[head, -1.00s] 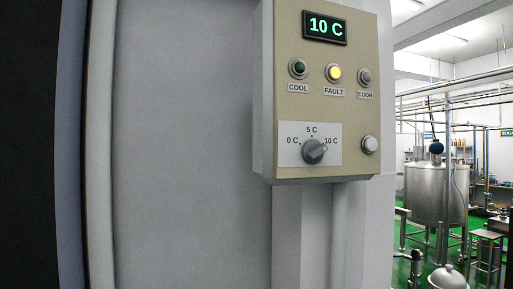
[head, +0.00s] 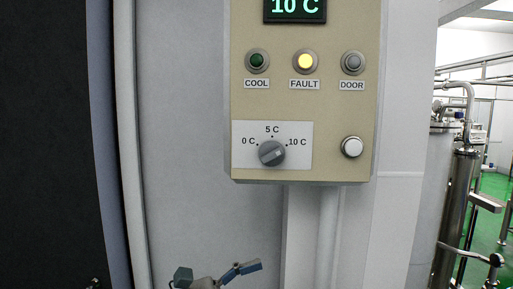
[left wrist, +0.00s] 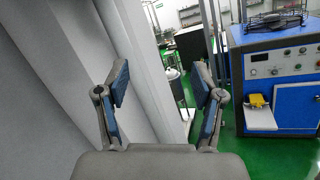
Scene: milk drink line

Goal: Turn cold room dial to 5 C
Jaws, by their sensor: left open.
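The cold room dial (head: 271,153) is a grey knob on a white plate marked 0 C, 5 C and 10 C. Its pointer is turned to the right, towards 10 C. The display (head: 295,9) above it reads 10 C in green and is cut by the top edge. My left gripper (head: 216,275) shows at the bottom of the head view, below the control box and apart from the dial. In the left wrist view the left gripper (left wrist: 164,95) is open with nothing between its fingers. The dial is not in that view. My right gripper is not in view.
The beige control box (head: 335,115) also carries a green COOL lamp (head: 257,61), a lit yellow FAULT lamp (head: 305,62), a DOOR lamp (head: 352,63) and a white button (head: 351,147). A blue machine (left wrist: 270,80) stands right in the wrist view. Space before the box looks clear.

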